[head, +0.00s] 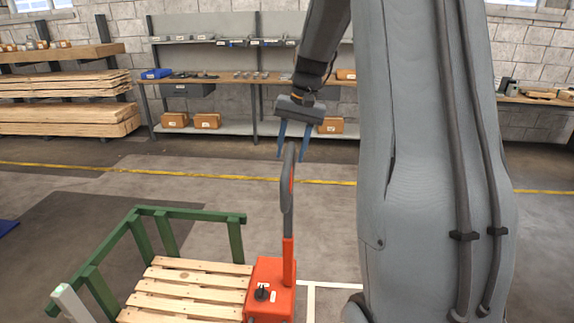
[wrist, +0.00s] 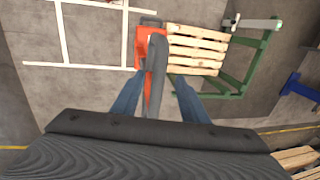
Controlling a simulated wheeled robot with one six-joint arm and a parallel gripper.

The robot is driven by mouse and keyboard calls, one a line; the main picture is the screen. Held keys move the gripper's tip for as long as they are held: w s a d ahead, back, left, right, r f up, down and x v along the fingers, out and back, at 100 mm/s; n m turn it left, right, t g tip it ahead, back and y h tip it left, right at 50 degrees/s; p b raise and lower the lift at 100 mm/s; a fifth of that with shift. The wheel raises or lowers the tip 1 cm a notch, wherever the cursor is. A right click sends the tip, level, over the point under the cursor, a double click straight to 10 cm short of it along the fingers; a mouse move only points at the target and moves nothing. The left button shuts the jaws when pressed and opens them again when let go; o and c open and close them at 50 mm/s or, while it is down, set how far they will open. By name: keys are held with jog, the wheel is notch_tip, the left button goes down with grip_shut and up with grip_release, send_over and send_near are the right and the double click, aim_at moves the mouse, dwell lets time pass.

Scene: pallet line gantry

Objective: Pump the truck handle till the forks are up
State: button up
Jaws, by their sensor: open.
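The truck handle (head: 288,195) is a dark grey loop with an orange inner edge on an orange stem, standing near upright. It rises from the orange pallet truck body (head: 268,285). My gripper (head: 293,158) is open above the handle's top, its two blue fingers pointing down. In the wrist view the handle (wrist: 156,75) runs between the open fingers (wrist: 156,100); I cannot tell whether either finger touches it. The wooden pallet (head: 185,285) lies beside the truck body. The forks are hidden, so their height does not show.
A green frame (head: 190,212) surrounds the pallet's far and left sides.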

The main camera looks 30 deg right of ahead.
aim_at(287, 168)
jog(key=shift+w+a+f+p, duration=0.1)
jog(key=shift+a+f+p, duration=0.1)
jog(key=shift+f, duration=0.65)
jog(key=shift+w+a+f+p, duration=0.1)
jog(key=shift+f+p, duration=0.1)
jog(key=shift+f, duration=0.7)
jog(key=shift+w+a+f+p, duration=0.1)
jog(key=shift+a+f+p, duration=0.1)
jog(key=shift+f, duration=0.65)
